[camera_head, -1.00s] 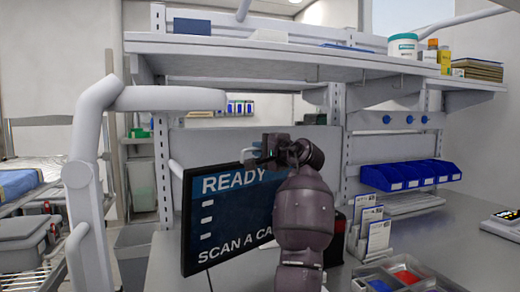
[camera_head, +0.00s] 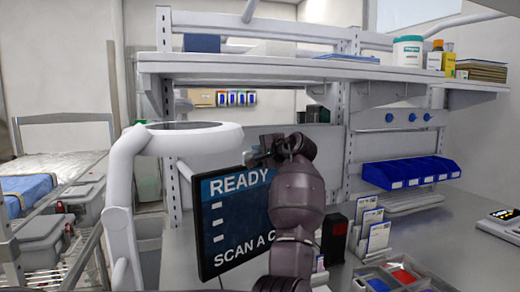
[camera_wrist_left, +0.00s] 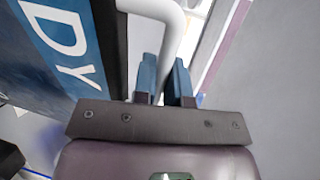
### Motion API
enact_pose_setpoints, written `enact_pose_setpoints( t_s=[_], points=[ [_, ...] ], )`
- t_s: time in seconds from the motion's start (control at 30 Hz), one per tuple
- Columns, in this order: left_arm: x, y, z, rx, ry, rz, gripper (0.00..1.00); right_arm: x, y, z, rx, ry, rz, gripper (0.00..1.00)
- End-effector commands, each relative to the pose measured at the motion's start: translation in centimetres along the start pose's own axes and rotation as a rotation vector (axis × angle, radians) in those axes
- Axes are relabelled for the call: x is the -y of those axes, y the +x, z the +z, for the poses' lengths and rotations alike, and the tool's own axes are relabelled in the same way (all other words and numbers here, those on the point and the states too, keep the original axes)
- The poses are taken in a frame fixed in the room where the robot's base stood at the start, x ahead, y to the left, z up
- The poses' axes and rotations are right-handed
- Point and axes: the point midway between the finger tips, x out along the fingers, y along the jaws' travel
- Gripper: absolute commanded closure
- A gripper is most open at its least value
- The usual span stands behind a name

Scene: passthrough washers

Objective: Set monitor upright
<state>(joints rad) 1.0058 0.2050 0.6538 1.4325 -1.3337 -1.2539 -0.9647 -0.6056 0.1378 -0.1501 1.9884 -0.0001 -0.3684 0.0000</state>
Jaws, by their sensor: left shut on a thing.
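The monitor (camera_head: 232,215) has a dark blue screen with white text ("READY", "SCAN A C…"). It stands at centre left in the head view, its text rising slightly to the right, and my arm hides its right side. My left gripper (camera_head: 262,150) is at its upper right edge. In the left wrist view, the fingers (camera_wrist_left: 163,85) are shut on a white curved tube (camera_wrist_left: 168,38) that looks like a handle beside the monitor. The monitor's screen edge (camera_wrist_left: 55,40) lies left of the fingers. My right gripper is not in view.
A white shelf (camera_head: 290,68) runs above the monitor.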

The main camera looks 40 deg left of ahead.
Motion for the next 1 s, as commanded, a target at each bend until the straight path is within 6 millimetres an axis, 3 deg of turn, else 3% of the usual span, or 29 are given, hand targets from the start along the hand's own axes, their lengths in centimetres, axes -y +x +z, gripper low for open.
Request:
enact_pose_setpoints(
  t_s=[0.2,0.23,0.4,0.77,1.0],
  points=[
    [0.1,0.0,0.0,0.001,-0.001,-0.003,1.00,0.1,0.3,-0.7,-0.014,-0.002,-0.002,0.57],
    [0.1,0.0,0.1,0.001,-0.001,-0.003,0.84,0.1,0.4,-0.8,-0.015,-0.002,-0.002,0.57],
    [0.0,0.0,0.0,0.001,0.000,-0.002,0.63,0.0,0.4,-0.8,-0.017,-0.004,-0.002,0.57],
    [-0.1,-0.6,0.0,0.000,0.001,-0.002,0.63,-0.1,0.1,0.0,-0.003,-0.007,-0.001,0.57],
    [-0.1,-4.3,-0.1,-0.002,-0.001,-0.002,0.63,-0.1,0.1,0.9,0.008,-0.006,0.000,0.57]
  ],
)
